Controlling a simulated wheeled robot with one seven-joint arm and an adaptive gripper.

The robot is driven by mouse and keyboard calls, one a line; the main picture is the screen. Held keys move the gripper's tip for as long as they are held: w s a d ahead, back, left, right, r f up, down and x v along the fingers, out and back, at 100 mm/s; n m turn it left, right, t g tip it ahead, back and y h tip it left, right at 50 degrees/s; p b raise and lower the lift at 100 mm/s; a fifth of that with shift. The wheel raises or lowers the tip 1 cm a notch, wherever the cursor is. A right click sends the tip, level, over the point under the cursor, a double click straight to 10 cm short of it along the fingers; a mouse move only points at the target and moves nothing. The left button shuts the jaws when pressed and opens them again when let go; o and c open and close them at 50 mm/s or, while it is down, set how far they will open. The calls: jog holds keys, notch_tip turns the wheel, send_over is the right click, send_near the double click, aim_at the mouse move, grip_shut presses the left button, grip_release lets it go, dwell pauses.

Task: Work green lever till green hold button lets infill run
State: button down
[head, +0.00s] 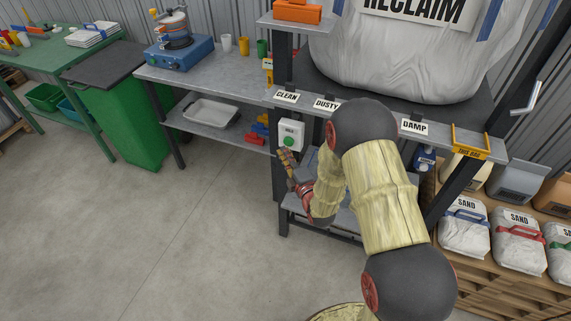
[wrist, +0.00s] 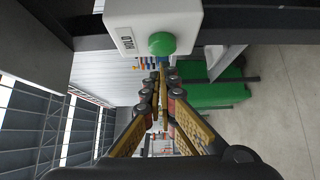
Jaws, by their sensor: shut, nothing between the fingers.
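The hold button is a green round knob (head: 289,142) on a white box labelled HOLD, fixed to the dark post of the reclaim stand. In the wrist view the green button (wrist: 161,44) stands out from its box (wrist: 185,18) just beyond my fingertips. My gripper (head: 285,153) is shut and empty, close in front of and slightly below the button; it also shows in the wrist view (wrist: 160,78). I cannot tell whether the tips touch the button. I cannot make out a green lever; my arm hides part of the stand.
A large white RECLAIM bag (head: 410,55) sits on the stand above a rail labelled CLEAN, DUSTY and DAMP. Sand bags (head: 465,228) lie on a rack at right. A grey workbench (head: 215,75) stands at left. The floor at lower left is clear.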

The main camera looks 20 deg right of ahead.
jog(key=shift+w+d, duration=0.4)
jog(key=shift+w, duration=0.25)
